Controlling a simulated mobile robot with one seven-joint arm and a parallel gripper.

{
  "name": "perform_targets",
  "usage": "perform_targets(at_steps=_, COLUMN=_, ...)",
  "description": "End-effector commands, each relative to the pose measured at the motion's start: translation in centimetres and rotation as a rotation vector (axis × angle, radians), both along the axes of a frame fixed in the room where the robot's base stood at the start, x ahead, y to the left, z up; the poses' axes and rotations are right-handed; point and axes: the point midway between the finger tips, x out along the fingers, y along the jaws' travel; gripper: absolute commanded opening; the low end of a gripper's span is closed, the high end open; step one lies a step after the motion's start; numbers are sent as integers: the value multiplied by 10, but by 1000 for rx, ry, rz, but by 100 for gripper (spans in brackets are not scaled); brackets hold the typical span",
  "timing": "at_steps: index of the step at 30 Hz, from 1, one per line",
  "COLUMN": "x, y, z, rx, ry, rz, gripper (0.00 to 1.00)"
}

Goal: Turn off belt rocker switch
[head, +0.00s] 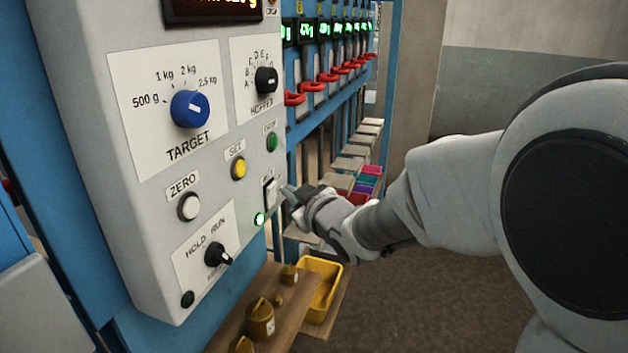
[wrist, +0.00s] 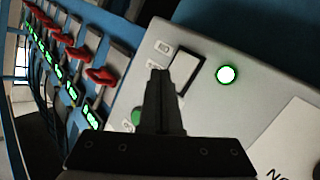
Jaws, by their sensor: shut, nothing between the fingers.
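The belt rocker switch (head: 270,191) is a white rocker in a dark frame, low on the right side of the grey control panel (head: 150,270). A lit green lamp (head: 259,219) sits just below it. In the wrist view the rocker (wrist: 187,74) lies beside my fingertips, with the lit lamp (wrist: 227,74) to its right. My gripper (head: 289,194) is shut and empty, its tips close to the rocker's right side in the head view. In the wrist view my gripper (wrist: 161,72) partly covers the panel by the switch. I cannot tell whether the tips touch it.
The panel also carries a yellow button (head: 239,168), a green button (head: 272,142), a white button (head: 189,207) and a blue target knob (head: 190,109). Brass weights (head: 260,320) and a yellow tray (head: 321,286) stand on a wooden shelf below. Red levers (head: 294,99) line the blue frame behind.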

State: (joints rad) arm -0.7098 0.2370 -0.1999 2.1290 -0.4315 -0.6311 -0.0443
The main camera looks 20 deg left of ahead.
Motion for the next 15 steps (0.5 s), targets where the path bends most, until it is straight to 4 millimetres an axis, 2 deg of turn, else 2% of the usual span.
perform_targets(at_steps=15, x=1, y=8, z=0, rx=1, ry=-1, rz=-1, gripper=0)
